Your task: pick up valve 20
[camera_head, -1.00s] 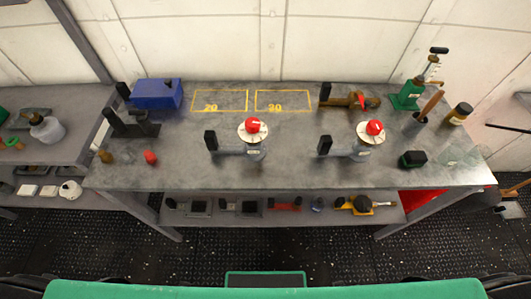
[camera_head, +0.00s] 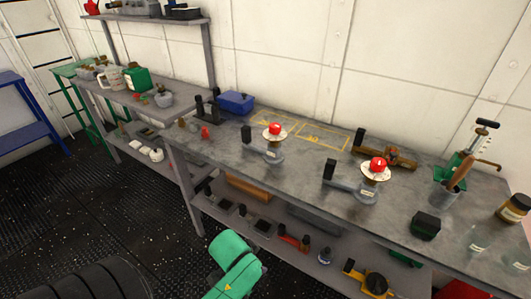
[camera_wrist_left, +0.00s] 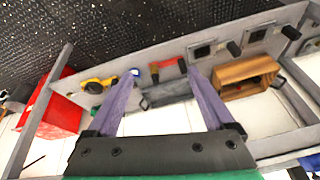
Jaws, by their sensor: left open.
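Two similar valves with red caps, white round collars and grey bodies stand on the grey workbench (camera_head: 295,165) in the head view. The left valve (camera_head: 273,154) is near the bench's middle, and the right valve (camera_head: 368,190) is further right. Each has a black-ended handle pointing left. Their labels are too small to tell which is valve 20. My left gripper (camera_wrist_left: 161,76) is open and empty in the left wrist view, its two purple fingers apart over the lower shelf area. Neither valve shows in that view. My right gripper is not in view.
Yellow outlines (camera_head: 321,138) mark bare bench behind the valves. A blue box (camera_head: 235,102) stands at the back left, a brass valve (camera_head: 388,154) at the back right, and a black block (camera_head: 425,226) at the front right. The lower shelf holds a wooden crate (camera_wrist_left: 246,77) and tools.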

